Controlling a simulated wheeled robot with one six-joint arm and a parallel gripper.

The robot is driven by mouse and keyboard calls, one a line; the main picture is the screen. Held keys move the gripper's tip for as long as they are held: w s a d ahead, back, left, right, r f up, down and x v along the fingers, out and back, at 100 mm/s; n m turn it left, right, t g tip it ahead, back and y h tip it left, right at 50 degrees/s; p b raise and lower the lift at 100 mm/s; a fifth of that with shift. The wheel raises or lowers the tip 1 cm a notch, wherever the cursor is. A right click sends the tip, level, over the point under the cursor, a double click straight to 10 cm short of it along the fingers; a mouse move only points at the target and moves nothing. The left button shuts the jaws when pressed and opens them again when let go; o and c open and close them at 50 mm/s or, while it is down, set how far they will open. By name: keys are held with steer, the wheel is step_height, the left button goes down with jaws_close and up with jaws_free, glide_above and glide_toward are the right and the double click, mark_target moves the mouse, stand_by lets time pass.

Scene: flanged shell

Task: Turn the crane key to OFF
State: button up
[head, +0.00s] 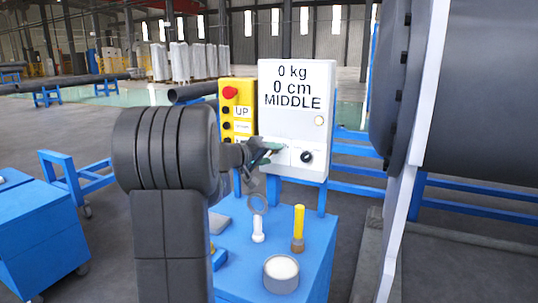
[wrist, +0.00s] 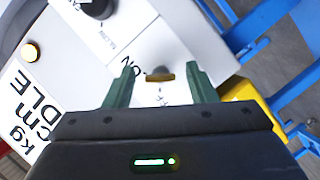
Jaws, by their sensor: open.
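The crane key (wrist: 160,78) is a small brass-coloured bar on the white control box (head: 297,120). In the wrist view it lies crosswise between my fingertips, with an ON label up to its left and a partly covered label ending in FF below it. I cannot tell for sure which label it points to. My gripper (wrist: 161,84) has green fingers, open, one on each side of the key with gaps on both sides. In the head view my gripper (head: 265,150) is at the box's lower left and hides the key.
A black knob (head: 307,157) sits on the box right of my gripper. A yellow button box (head: 238,112) stands left of it. A blue cart (head: 321,240) below carries a cup (head: 281,273), a yellow-handled tool (head: 298,228) and a magnifier (head: 258,218). A large dark flanged shell (head: 470,100) stands at right.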

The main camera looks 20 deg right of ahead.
steer(key=shift+c, duration=0.4)
steer(key=c, duration=0.9)
steer(key=shift+f+b, duration=0.15)
steer(key=shift+b, duration=0.2)
steer(key=n+b, duration=0.1)
steer(key=b, duration=0.1)
steer(key=h+b, duration=0.1)
steer(key=b, duration=0.1)
steer(key=shift+f+n, duration=0.3)
steer(key=shift+n, duration=0.1)
steer(key=n+h+b, duration=0.1)
steer(key=n+b, duration=0.2)
steer(key=b, duration=0.2)
steer(key=shift+h, duration=0.3)
steer(key=n+h+b, duration=0.1)
steer(key=n+b, duration=0.1)
steer(key=b, duration=0.1)
steer(key=n+b, duration=0.3)
steer(key=shift+t+h, duration=0.3)
steer(key=shift+h, duration=0.1)
steer(key=shift+r+n+t+h+b, duration=0.15)
steer(key=shift+n+t+b, duration=0.4)
steer(key=shift+n+b, duration=0.65)
steer(key=shift+f+n+t+h+b, duration=0.15)
steer(key=shift+n+t+b, duration=0.5)
steer(key=shift+n, duration=0.95)
steer(key=shift+r, duration=0.15)
